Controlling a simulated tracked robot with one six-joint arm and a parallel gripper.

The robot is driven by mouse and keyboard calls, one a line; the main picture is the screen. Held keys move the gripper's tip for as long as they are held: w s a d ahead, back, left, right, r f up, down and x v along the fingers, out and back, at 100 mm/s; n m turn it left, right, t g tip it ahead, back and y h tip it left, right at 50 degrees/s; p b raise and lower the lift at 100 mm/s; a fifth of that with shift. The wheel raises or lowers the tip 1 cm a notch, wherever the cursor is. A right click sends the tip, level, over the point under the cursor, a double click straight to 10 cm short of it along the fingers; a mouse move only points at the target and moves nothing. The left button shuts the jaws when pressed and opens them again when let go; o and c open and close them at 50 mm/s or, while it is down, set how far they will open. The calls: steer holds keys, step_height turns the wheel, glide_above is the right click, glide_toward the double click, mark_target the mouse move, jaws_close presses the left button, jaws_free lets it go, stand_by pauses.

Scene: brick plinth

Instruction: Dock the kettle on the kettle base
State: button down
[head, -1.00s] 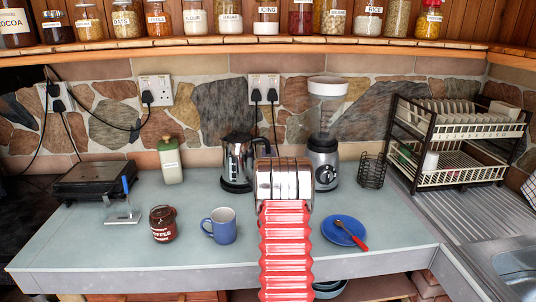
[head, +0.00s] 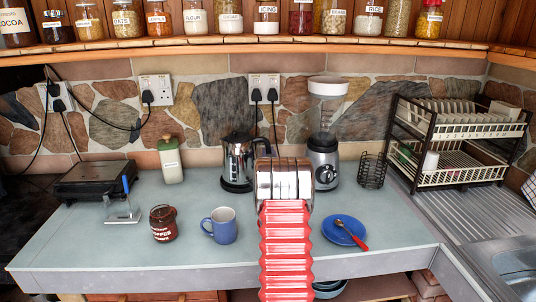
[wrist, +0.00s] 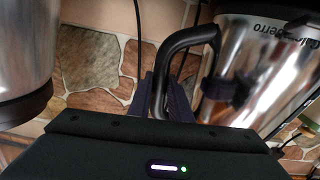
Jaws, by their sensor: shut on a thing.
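The steel kettle (head: 238,158) with black trim stands at the back middle of the counter in the head view. The black kettle base (head: 236,185) shows under it; I cannot tell whether the kettle is fully seated or slightly raised. In the wrist view the kettle (wrist: 250,70) appears inverted at the right, its black handle (wrist: 188,36) curving toward my gripper. My gripper (wrist: 163,98) is shut on that handle.
A blender (head: 323,160) stands close to the right of the kettle. A green-lidded canister (head: 170,162) is to its left. A blue mug (head: 221,226), a coffee jar (head: 163,223) and a blue plate (head: 340,230) lie nearer the front. Power cords hang behind.

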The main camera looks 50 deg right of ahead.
steer(key=shift+f, duration=0.15)
stand_by(0.5)
steer(key=c, duration=1.9)
jaws_free()
steer(key=shift+f, duration=0.45)
steer(key=shift+v, duration=5.5)
steer(key=shift+w+r, duration=0.1)
steer(key=shift+r, duration=0.15)
